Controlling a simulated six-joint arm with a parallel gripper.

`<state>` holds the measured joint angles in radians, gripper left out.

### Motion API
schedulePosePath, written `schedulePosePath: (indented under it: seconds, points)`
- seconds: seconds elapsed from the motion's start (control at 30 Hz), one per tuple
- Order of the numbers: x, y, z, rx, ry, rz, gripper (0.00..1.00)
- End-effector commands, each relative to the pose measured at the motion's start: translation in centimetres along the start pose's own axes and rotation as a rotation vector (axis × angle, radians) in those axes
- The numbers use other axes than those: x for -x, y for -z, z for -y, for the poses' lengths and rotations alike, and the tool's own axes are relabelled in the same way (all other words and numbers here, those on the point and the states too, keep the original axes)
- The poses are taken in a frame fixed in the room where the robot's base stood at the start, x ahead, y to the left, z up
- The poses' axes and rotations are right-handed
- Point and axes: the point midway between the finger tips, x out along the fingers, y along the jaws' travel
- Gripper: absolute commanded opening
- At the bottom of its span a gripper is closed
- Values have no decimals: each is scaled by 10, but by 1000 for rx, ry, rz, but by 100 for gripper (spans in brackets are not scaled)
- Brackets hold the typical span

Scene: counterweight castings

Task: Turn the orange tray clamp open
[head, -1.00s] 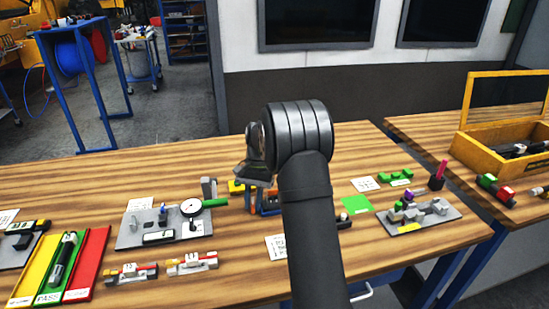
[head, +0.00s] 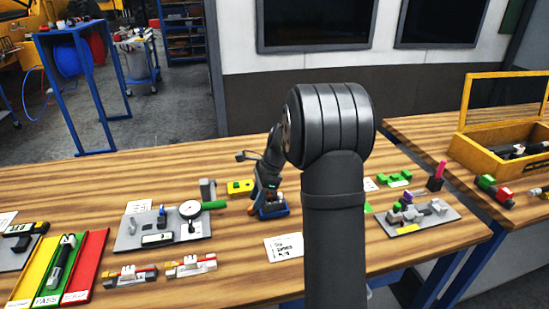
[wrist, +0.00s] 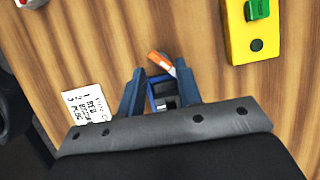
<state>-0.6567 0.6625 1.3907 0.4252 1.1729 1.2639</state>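The orange tray clamp (wrist: 160,59) is a small orange lever with a pale end. In the wrist view it lies between and just beyond my fingertips, slanted. In the head view its orange end (head: 252,209) shows at the left of a small blue tray (head: 274,211). Part of the blue tray (wrist: 152,90) also shows between my fingers, with grey metal in it. My gripper (wrist: 161,72) is open, pointing down over the tray, with its blue-grey fingers apart. In the head view my gripper (head: 267,190) partly hides the tray. Contact with the clamp cannot be told.
A yellow block (head: 240,187) with a green part stands behind the tray. A grey plate with a dial gauge (head: 191,209) is at the left. A white printed card (head: 284,248) lies in front. A grey fixture plate (head: 424,218) is at the right. Bare wood lies between them.

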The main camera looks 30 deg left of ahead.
Motion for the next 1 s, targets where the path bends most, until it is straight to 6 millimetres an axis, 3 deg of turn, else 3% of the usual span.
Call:
schedulePosePath:
  seconds: [0.6, 0.8, 1.0]
  points:
    - [120, 0, 0, 4, -1, -1, 32]
    - [141, 0, 1, 4, -1, -1, 32]
    - [146, 0, 0, 4, -3, -1, 32]
